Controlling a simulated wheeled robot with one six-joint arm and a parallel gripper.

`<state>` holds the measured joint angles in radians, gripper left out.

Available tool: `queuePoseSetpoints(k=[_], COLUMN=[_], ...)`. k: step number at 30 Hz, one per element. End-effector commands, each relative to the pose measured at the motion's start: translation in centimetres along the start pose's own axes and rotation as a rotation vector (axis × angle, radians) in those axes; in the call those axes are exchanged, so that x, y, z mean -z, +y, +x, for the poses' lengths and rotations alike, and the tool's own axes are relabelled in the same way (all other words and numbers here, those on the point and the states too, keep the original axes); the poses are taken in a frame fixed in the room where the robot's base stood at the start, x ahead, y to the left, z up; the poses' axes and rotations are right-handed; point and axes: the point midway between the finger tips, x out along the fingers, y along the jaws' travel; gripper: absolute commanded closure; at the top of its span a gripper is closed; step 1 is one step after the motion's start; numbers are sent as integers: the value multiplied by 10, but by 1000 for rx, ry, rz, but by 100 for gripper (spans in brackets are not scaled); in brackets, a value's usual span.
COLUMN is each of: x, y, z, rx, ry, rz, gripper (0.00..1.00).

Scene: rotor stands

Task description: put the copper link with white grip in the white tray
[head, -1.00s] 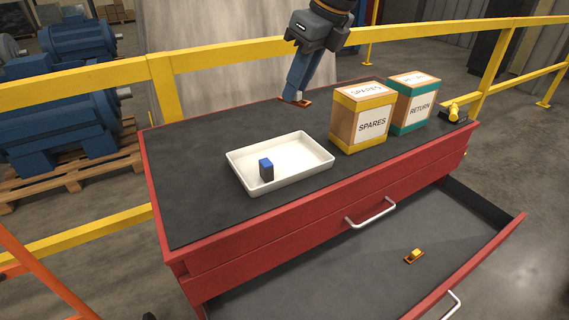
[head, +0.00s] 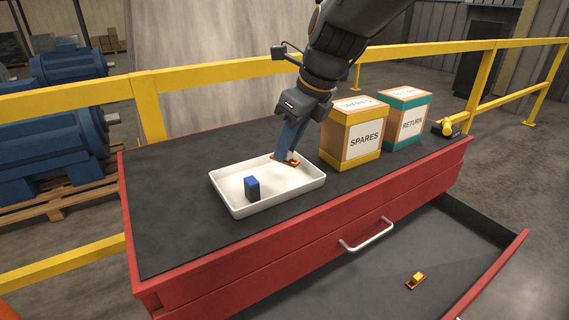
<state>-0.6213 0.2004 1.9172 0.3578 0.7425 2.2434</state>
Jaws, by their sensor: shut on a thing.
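The copper link with white grip (head: 285,162) is a small copper-coloured piece with a pale grip, partly hidden by the fingers. My gripper (head: 289,156) is shut on it, at the far right part of the white tray (head: 238,211). The link appears within the tray's outline, low near its floor; I cannot tell whether it touches. The white tray lies on the dark top of the red cabinet. A blue and dark block (head: 252,188) stands in the tray's left part.
A SPARES box (head: 352,135) stands close to the right of the tray, with a RETURN box (head: 406,118) behind it. A yellow and black device (head: 449,127) lies at the right end. An open drawer (head: 440,255) holds a small yellow-orange piece (head: 415,281). A yellow railing (head: 200,75) runs behind.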

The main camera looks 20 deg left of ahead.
Motion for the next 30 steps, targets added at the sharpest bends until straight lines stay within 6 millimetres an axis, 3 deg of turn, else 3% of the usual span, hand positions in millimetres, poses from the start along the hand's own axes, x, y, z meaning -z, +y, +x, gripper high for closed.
queuePoseSetpoints(k=[12, 23, 24, 27, 30], x=[16, 18, 17, 17, 17], y=[0, 0, 0, 0, 0], z=[38, 42, 41, 42, 41], rx=[-1, 0, 1, 0, 0], ry=[2, 0, 0, 0, 0], rz=[0, 0, 0, 0, 0], gripper=[100, 100, 77, 63, 63])
